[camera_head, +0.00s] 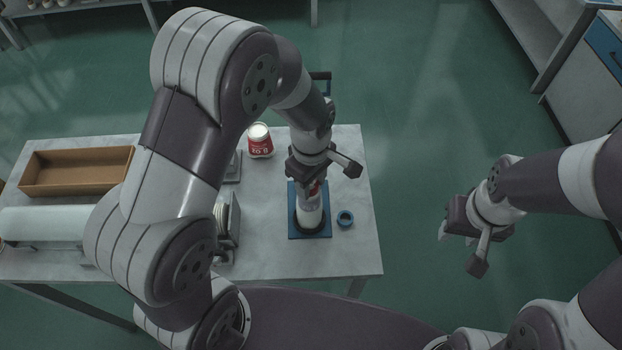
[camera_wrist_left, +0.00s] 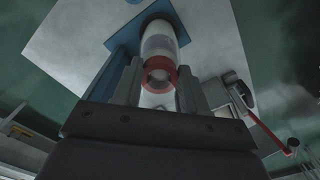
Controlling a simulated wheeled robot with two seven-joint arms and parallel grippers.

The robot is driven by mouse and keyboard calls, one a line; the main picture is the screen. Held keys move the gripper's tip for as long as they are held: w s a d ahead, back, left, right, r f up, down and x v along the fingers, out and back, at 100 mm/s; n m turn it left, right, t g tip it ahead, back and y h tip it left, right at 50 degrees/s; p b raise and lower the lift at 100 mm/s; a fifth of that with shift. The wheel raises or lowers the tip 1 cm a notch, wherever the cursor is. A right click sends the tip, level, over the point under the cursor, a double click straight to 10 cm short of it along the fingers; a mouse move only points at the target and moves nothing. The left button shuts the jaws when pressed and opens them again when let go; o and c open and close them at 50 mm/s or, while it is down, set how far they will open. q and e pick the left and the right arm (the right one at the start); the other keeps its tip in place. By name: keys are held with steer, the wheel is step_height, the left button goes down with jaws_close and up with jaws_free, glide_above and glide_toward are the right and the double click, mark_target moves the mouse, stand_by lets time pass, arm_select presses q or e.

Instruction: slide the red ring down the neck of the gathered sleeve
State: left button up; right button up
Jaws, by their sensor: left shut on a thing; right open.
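A whitish, tapered sleeve (camera_head: 309,214) stands upright on a blue square base (camera_head: 324,234) with a dark collar round its foot. The sleeve also shows between my fingers in the left wrist view (camera_wrist_left: 160,42). The red ring (camera_wrist_left: 171,70) is between the left fingertips, around the sleeve's narrow upper part; a bit of red shows in the head view (camera_head: 315,187). My left gripper (camera_head: 313,178) is shut on the ring, directly above the base. How far the neck passes through the ring is hard to tell. My right gripper (camera_head: 468,250) is open and empty, off the table's right side.
A red-and-white jar (camera_head: 260,141) stands behind left. A brown tray (camera_head: 76,171) and a white roll (camera_head: 45,223) are at the far left. Metal fixtures stand partly behind my left arm.

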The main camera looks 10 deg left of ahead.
arm_select(q)
steer(key=shift+f, duration=0.2)
steer(key=o, duration=1.1)
steer(key=shift+r, duration=0.1)
steer(key=shift+w+r, duration=0.1)
steer(key=shift+r, duration=0.2)
step_height(320, 180, up, 8)
steer(key=b, duration=0.2)
steer(key=shift+r+b, duration=0.1)
steer(key=shift+b, duration=0.25)
step_height(320, 180, up, 4)
steer(key=shift+f+p, duration=0.1)
steer(key=shift+p, duration=0.75)
